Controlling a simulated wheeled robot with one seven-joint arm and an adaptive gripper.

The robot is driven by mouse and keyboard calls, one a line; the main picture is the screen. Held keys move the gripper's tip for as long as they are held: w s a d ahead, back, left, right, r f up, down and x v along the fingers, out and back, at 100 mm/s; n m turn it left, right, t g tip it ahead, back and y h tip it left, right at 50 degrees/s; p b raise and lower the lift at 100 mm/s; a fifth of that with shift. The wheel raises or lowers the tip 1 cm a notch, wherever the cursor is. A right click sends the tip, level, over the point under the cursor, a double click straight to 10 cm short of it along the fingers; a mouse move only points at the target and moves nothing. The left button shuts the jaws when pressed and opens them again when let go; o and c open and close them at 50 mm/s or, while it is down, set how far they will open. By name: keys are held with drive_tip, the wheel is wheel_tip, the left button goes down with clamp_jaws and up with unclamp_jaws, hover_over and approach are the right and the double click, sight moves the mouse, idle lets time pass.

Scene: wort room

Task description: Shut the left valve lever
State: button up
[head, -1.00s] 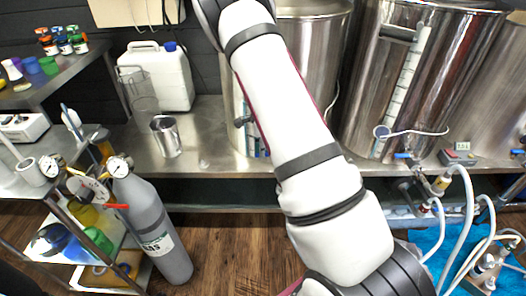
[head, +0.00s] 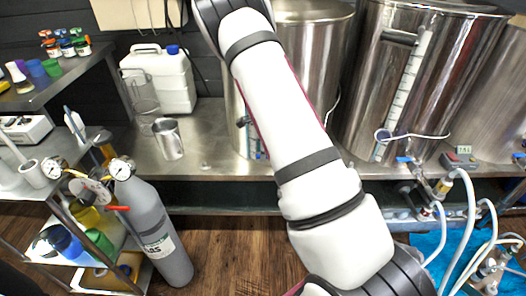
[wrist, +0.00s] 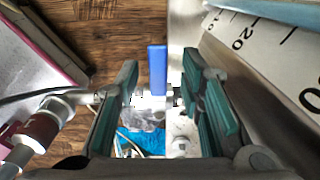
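A blue lever handle (wrist: 156,62) shows in the wrist view, upright in the picture and beyond the gap between my fingertips. My gripper (wrist: 160,78) has its teal-padded fingers spread on either side of that gap and holds nothing. I see no contact with the lever. In the head view my arm covers the front of the left steel kettle (head: 315,60), and neither my gripper nor a lever there shows. Another blue lever (head: 404,159) is on the valve of the middle kettle (head: 372,85), lying roughly level.
A grey gas cylinder (head: 152,225) stands on the floor beside a cart. A steel cup (head: 168,139) and a white jug (head: 172,80) stand on the metal bench (head: 205,150). Pale hoses (head: 463,225) hang at the right over a blue mat (head: 428,246).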

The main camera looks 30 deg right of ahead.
drive_tip(key=shift+r, duration=0.1)
wheel_tip(320, 180, up, 12)
idle(0.6)
idle(0.4)
drive_tip(key=s+a+r+n+y, duration=0.2)
drive_tip(key=s+a+r+n, duration=1)
drive_tip(key=s+a+r, duration=0.4)
drive_tip(key=s+a+n+t+h, duration=0.15)
drive_tip(key=s+n, duration=0.45)
drive_tip(key=s, duration=0.6)
drive_tip(key=s+a+n+g+h, duration=0.1)
drive_tip(key=s+a+n, duration=0.2)
drive_tip(key=s+n, duration=0.6)
wheel_tip(320, 180, up, 19)
drive_tip(key=s+m+t+p, duration=0.2)
drive_tip(key=t+p, duration=0.1)
drive_tip(key=p, duration=1.3)
drive_tip(key=shift+d+t+p, duration=0.15)
drive_tip(key=shift+t+p, duration=0.2)
drive_tip(key=shift+r+y, duration=0.1)
drive_tip(key=shift+y, duration=0.15)
